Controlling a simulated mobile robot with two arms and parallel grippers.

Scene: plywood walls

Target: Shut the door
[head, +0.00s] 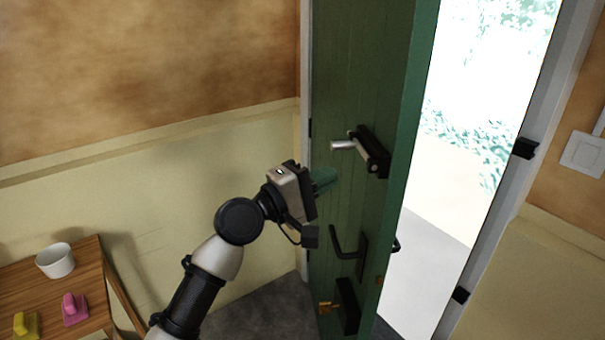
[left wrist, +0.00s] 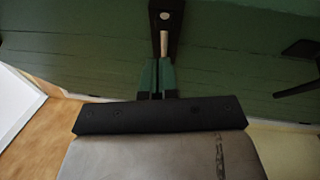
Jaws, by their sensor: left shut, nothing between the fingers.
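The green door (head: 352,90) stands open, with a bright outdoor gap between its edge and the frame on the right. It also fills the upper part of the left wrist view (left wrist: 90,50). On it are a black bolt with a pale metal knob (head: 374,152), a black lever handle (head: 345,247) and a lower black lock with a brass key-like piece (head: 345,305). My left gripper (head: 328,179) is shut and empty, its greenish fingers close in front of the door below the upper bolt. In the left wrist view its fingertips (left wrist: 156,72) overlap the bolt's pale knob (left wrist: 164,42); contact cannot be told.
The door frame (head: 500,180) on the right carries black catches (head: 524,149). A light switch (head: 583,154) is on the right wall. A wooden table (head: 88,262) at lower left holds a white cup (head: 55,260), a pink object (head: 74,309) and a yellow object (head: 26,326).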

